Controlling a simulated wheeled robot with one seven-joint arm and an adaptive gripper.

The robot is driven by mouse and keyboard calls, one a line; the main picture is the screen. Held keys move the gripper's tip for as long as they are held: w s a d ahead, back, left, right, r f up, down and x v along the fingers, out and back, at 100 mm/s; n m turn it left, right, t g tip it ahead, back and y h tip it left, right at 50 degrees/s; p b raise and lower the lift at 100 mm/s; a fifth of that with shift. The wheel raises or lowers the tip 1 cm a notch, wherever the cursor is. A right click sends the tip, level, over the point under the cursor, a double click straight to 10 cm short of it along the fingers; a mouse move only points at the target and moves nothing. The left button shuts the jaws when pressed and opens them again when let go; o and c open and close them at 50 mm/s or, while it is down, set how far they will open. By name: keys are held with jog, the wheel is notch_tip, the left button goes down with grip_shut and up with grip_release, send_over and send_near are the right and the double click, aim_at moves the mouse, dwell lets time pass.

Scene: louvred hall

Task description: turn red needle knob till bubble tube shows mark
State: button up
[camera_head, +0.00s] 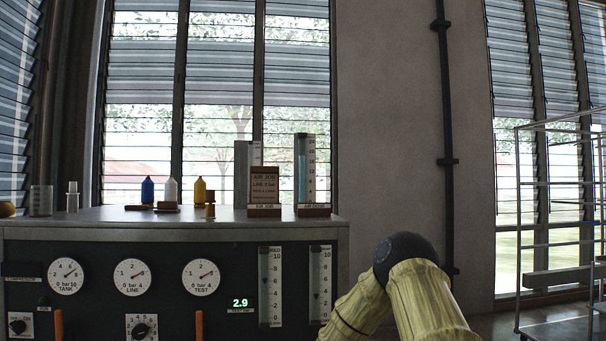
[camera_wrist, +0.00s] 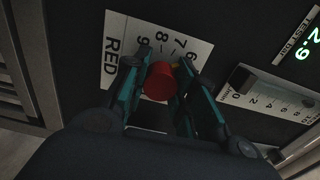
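The red knob (camera_wrist: 160,80) sits on the dark panel in front of a white plate (camera_wrist: 120,48) marked RED with numbers. My gripper (camera_wrist: 162,60) has one finger on each side of the knob, very close to it; whether both fingers press on it is unclear. In the head view my arm reaches low at the right and the gripper is hidden. A clear tube with blue-green liquid (camera_head: 302,165) stands on the counter before a scale. Two white upright scales, the left (camera_head: 271,286) and the right (camera_head: 320,286), are on the panel. Bubbles cannot be made out.
The panel holds three gauges, tank (camera_head: 66,276), line (camera_head: 132,276) and test (camera_head: 201,276), and a green display (camera_head: 240,303) reading 2.9. A brown job sign (camera_head: 265,184) and small bottles (camera_head: 171,190) stand on the counter (camera_head: 110,216). A wire rack (camera_head: 560,210) stands right.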

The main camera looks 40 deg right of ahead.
jog(key=o, duration=0.4)
jog(key=shift+s+f, duration=0.1)
jog(key=shift+f, duration=0.05)
jog(key=shift+o, duration=0.2)
jog(key=s+a+n+p, duration=0.5)
jog(key=s+n+p, duration=0.3)
jog(key=n+p, duration=0.8)
jog(key=w+d+n+b, duration=0.2)
jog(key=w+d+b, duration=0.2)
jog(key=w, duration=0.2)
jog(key=shift+w, duration=0.4)
jog(key=shift+w+d, duration=0.1)
jog(key=shift+d, duration=0.05)
jog(key=shift+w+d, duration=0.4)
jog(key=shift+w, duration=0.2)
